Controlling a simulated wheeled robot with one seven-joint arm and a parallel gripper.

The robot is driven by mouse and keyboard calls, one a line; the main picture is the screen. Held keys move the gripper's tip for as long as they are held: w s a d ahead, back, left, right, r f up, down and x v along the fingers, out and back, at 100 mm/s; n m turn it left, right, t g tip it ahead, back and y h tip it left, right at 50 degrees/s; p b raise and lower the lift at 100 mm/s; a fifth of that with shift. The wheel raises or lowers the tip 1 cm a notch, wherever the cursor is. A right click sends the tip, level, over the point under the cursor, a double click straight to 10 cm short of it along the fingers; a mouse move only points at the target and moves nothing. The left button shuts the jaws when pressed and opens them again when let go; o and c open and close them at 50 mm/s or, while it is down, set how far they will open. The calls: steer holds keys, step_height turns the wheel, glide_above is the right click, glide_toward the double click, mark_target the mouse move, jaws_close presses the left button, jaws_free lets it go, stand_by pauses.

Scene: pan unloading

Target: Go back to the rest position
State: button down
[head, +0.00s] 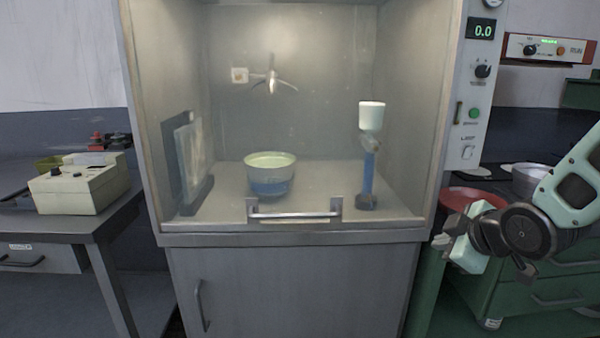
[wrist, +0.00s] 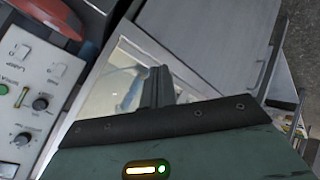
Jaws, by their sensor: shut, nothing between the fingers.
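My gripper (head: 441,241) is at the right of the head view, in front of the right edge of the fume hood (head: 290,240) and apart from the handle at its front. Its fingers point left and are shut with nothing between them. In the wrist view the dark fingers (wrist: 157,88) stand together in front of a pale, glassy panel. My arm comes in from the right edge of the head view and is bent.
Inside the hood stand a bowl with blue lower part (head: 270,174) and a blue stand with a white cup (head: 371,116). A metal handle (head: 293,212) crosses the hood's front. A red dish (head: 472,194) and metal pan (head: 528,178) sit right. A beige device (head: 78,187) sits left.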

steer(key=s+a+r+m+g+p, duration=0.1)
steer(key=s+a+g, duration=0.2)
steer(key=s, duration=0.6)
steer(key=s+a+r+m+g+p, duration=0.1)
steer(key=s+a+r+g+p, duration=0.1)
steer(key=s+a, duration=0.3)
steer(key=s+a+r+m+g+h+p, duration=0.1)
steer(key=s+a+g, duration=0.3)
steer(key=s, duration=0.9)
steer(key=shift+a+r+m+g+p, duration=0.2)
steer(key=shift+a+m+g+p, duration=0.2)
steer(key=shift+a+m+p, duration=0.2)
steer(key=shift+w, duration=0.1)
